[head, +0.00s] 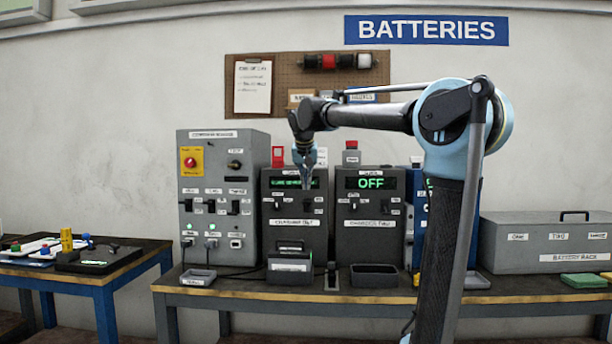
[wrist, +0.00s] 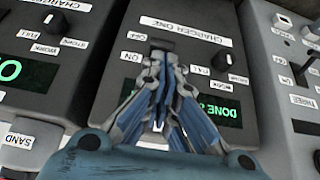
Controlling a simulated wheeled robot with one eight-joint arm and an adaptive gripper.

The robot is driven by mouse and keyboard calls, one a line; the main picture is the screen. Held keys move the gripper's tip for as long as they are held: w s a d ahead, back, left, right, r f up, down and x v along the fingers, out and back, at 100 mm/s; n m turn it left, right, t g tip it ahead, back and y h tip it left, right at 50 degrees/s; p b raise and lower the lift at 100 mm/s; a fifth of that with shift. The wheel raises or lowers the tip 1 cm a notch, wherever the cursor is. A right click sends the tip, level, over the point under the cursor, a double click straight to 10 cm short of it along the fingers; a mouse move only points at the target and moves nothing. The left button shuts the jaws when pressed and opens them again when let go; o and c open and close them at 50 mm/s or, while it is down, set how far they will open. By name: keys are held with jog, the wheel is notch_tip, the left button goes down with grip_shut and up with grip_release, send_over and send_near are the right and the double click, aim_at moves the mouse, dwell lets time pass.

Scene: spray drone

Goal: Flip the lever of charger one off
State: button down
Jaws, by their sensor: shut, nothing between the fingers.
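Charger one (head: 295,240) is a dark grey box on the bench, with a green-lit display that my gripper partly covers. In the wrist view, upside down, charger one (wrist: 110,95) shows its name label, its knob (wrist: 222,62) and a display reading "DONE" and more that is hidden. The lever sits by the OFF and ON labels; my fingertips cover it, so its position cannot be told. My gripper (head: 306,185) is shut and empty, in front of the charger's upper panel. In the wrist view my gripper (wrist: 163,58) points at the lever area; contact is unclear.
Charger two (head: 370,235), its display reading OFF, stands close on the right. A grey control cabinet (head: 222,165) with switches stands close on the left. A grey battery rack (head: 545,240) is at the right. Trays and a black holder (head: 290,268) line the bench front.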

send_over(308, 205)
jog(key=s, duration=0.3)
jog(key=shift+w+a+f, duration=0.1)
jog(key=shift+f, duration=1.15)
jog(key=shift+w+f, duration=0.1)
jog(key=shift+f, duration=1.1)
jog(key=shift+f, duration=0.1)
